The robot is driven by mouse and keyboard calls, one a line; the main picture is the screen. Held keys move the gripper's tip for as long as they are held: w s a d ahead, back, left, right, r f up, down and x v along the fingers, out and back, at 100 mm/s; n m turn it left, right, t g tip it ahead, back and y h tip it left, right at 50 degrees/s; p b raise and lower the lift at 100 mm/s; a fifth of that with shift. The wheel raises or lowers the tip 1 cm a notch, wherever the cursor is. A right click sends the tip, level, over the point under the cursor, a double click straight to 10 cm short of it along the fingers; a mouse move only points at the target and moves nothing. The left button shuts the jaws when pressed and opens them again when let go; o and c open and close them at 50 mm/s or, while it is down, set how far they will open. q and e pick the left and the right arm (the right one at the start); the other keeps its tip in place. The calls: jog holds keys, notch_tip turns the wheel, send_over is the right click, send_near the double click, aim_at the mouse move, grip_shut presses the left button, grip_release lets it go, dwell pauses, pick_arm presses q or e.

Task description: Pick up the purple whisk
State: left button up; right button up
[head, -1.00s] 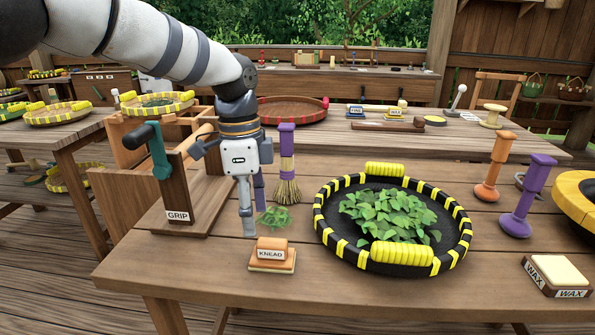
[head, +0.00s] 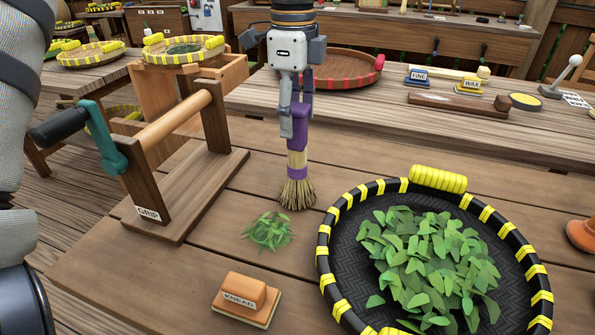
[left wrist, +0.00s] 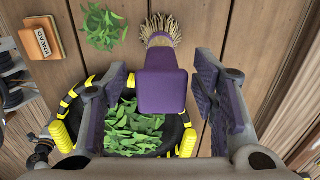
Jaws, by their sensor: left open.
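The purple whisk (head: 297,165) stands upright on the wooden table, with a purple handle and straw bristles at the bottom. My left gripper (head: 297,118) is above it, pointing down, its fingers overlapping the upper handle in the head view. In the left wrist view the whisk's handle (left wrist: 162,88) lies between the two open, purple-padded fingers (left wrist: 165,95), with a gap on each side. The bristles point away from the gripper. My right gripper is in neither view.
A black and yellow round tray (head: 333,283) of green leaves is right of the whisk. A small leaf pile (head: 268,231) and the KNEAD block (head: 246,297) are in front. A wooden GRIP stand (head: 150,182) with a crank is at left.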

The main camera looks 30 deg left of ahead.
aim_at(297, 136)
pick_arm(q)
jog(key=f, duration=0.5)
jog(key=shift+w+d, duration=0.1)
jog(key=shift+d, duration=0.1)
jog(key=shift+r, duration=0.1)
grip_shut()
jog(key=shift+r, duration=0.1)
